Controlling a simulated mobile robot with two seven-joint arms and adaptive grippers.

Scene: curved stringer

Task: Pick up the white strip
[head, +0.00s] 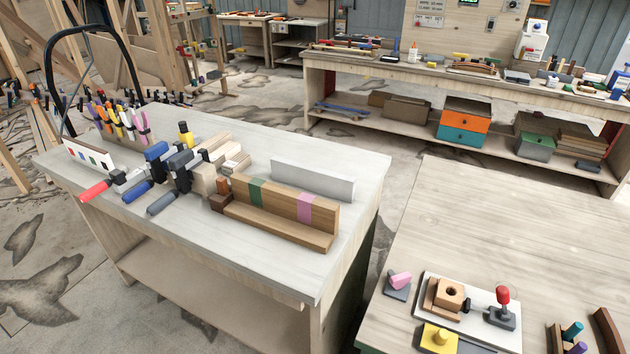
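A long white strip (312,181) stands on its long edge on the pale workbench (180,222). It is behind a brown wooden L-shaped block (270,232) that carries a green band and a pink band. The block hides part of the strip's lower left side. The strip's right end and top edge are clear. Neither of my grippers shows in the head view.
Clamps with red, blue and grey handles (150,185) and wooden blocks (215,165) crowd the bench left of the strip. A second table (500,230) at the right holds small fixtures. Bare bench top lies right of the strip.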

